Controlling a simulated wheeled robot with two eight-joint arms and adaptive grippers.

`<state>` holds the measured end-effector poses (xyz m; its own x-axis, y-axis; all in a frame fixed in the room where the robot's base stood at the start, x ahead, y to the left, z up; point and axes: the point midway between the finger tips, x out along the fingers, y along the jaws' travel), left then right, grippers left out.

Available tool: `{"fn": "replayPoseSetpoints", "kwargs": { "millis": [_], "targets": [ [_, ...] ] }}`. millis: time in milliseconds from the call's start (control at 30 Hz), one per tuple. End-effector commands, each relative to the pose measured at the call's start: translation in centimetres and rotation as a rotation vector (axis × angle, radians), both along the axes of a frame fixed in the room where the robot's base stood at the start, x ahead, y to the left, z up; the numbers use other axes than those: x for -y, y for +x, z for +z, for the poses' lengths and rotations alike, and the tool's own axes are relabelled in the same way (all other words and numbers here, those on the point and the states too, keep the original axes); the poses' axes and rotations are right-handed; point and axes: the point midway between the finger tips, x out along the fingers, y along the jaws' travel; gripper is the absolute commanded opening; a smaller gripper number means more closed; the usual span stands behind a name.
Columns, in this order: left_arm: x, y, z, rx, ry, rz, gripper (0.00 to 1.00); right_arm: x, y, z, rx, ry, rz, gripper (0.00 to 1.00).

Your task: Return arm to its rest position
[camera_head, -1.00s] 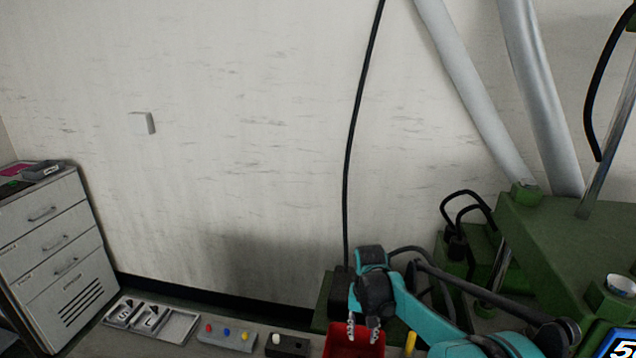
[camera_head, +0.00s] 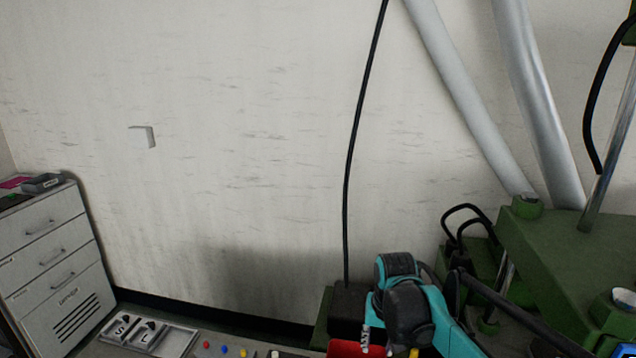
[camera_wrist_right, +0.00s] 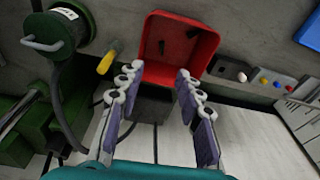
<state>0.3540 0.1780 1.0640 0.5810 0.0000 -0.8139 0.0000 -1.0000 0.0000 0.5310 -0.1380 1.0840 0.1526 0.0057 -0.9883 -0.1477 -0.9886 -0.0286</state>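My right gripper (camera_head: 376,346) is low in the head view, at the end of the teal and black arm, partly cut by the bottom edge. In the right wrist view its two fingers (camera_wrist_right: 157,82) stand wide apart with nothing between them. Beyond the fingertips is a red bin (camera_wrist_right: 152,75) with a few dark parts inside. The red bin also shows at the bottom of the head view (camera_head: 343,349), partly behind the gripper. My left arm and gripper are not in view.
Green machinery (camera_head: 560,265) stands right of the arm. A yellow handle (camera_wrist_right: 108,57) is beside the bin. A light tray (camera_head: 165,338), coloured buttons (camera_head: 225,350) and grey drawers (camera_head: 55,265) are to the left.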

Motion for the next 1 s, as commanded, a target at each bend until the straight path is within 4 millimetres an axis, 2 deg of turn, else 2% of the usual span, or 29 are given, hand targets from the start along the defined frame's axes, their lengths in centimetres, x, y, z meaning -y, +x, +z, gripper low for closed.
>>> {"fn": "replayPoseSetpoints", "kwargs": {
  "millis": [33, 233, 400, 500, 700, 1000],
  "targets": [
    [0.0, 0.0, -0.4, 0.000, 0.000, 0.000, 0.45, 0.5, -2.0, 0.3, 0.037, 0.000, 0.009, 0.36],
    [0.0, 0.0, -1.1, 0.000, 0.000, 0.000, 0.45, 2.1, -8.2, 0.6, 0.191, -0.009, 0.058, 0.36],
    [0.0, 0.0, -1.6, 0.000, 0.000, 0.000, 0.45, 3.1, -13.1, -0.9, 0.317, -0.028, 0.095, 0.36],
    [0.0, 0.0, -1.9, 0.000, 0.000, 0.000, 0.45, 3.5, -15.2, -2.1, 0.380, -0.040, 0.114, 0.36],
    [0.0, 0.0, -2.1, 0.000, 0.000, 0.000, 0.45, 3.9, -17.5, -3.9, 0.455, -0.060, 0.135, 0.36],
    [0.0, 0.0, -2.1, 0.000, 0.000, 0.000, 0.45, 4.0, -17.8, -4.1, 0.468, -0.064, 0.139, 0.36]
  ]
}}
